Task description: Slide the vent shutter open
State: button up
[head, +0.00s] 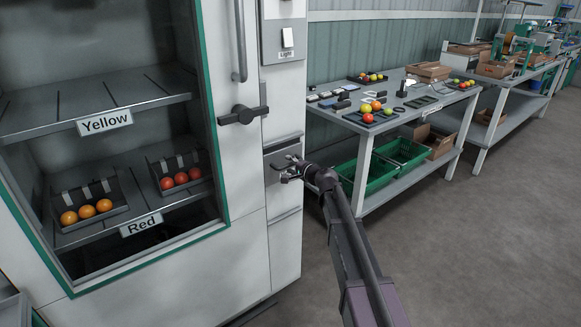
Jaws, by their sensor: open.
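The grey panel that looks like the vent shutter (284,147) is on the narrow right-hand column of the white cabinet, below the light switch. My gripper (283,172) is open in front of its lower part, near a small dark tab or handle. The gripper partly covers this area. I cannot tell whether the fingers touch the shutter, or how far open the shutter is.
A dark latch lever (243,115) juts from the cabinet door left of the shutter. The glazed cabinet (214,120) holds tomato trays on shelves. A grey table (430,110) with tomatoes and tools stands to the right. The floor (480,240) at right is clear.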

grip_shut()
jog(key=shift+f, duration=0.1)
dwell(0.3)
notch_tip(320, 180, down, 15)
jog(key=b, duration=1.5)
jog(key=shift+s, duration=0.1)
jog(key=shift+c, duration=0.2)
grip_release()
jog(key=shift+o, duration=0.2)
